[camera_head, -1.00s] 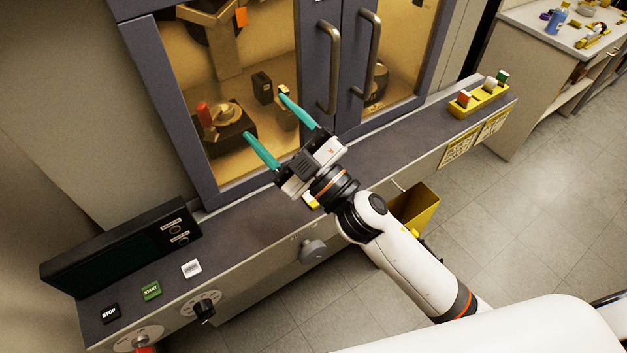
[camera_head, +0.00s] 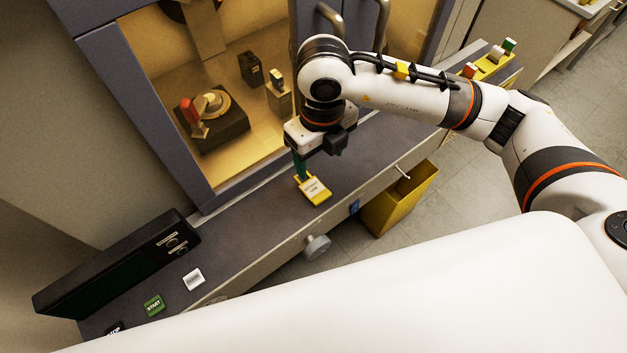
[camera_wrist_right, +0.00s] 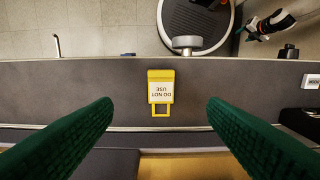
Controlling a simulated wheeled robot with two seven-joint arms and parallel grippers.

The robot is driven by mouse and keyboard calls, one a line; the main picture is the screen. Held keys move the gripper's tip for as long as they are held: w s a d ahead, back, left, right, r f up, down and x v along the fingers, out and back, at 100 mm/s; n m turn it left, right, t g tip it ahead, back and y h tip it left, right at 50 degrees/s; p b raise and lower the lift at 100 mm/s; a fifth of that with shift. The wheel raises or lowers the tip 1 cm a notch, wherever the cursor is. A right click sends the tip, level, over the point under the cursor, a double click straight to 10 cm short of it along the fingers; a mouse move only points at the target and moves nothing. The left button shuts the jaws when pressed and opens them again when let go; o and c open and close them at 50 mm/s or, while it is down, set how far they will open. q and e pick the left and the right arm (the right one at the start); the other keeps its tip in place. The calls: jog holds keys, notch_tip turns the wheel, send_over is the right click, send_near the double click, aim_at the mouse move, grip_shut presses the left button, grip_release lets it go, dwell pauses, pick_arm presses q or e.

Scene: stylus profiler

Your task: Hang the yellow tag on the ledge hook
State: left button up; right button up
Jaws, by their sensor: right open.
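The yellow tag (camera_head: 317,198) lies flat on the dark ledge (camera_head: 245,240), in front of the cabinet. In the right wrist view the tag (camera_wrist_right: 161,76) shows a "DO NOT USE" label and an open loop at its cabinet-side end. My right gripper (camera_head: 318,163) points down over the tag, green fingers spread and empty. In the wrist view its fingers (camera_wrist_right: 160,108) stand wide on either side of the tag, apart from it. A thin metal hook (camera_head: 403,172) sticks out from the ledge's front, right of the tag; it also shows in the wrist view (camera_wrist_right: 57,44).
A yellow bin (camera_head: 385,212) stands below the hook. A round knob (camera_head: 317,247) juts from the ledge front. START (camera_head: 154,305) and white (camera_head: 194,279) buttons and a black panel (camera_head: 120,262) are at left. Cabinet door handles (camera_head: 381,20) rise behind my arm.

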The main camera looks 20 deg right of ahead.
jog(key=p, duration=0.2)
send_over(318, 194)
jog(key=f, duration=0.6)
jog(key=shift+d+f, duration=0.25)
jog(key=shift+f, duration=0.05)
jog(key=f+p, duration=0.2)
jog(key=f, duration=0.2)
jog(key=shift+a, duration=0.2)
jog(key=shift+f, duration=0.6)
jog(key=c, duration=1)
jog(key=shift+r+b, duration=1.25)
jog(key=shift+r, duration=3.8)
jog(key=shift+c, duration=0.2)
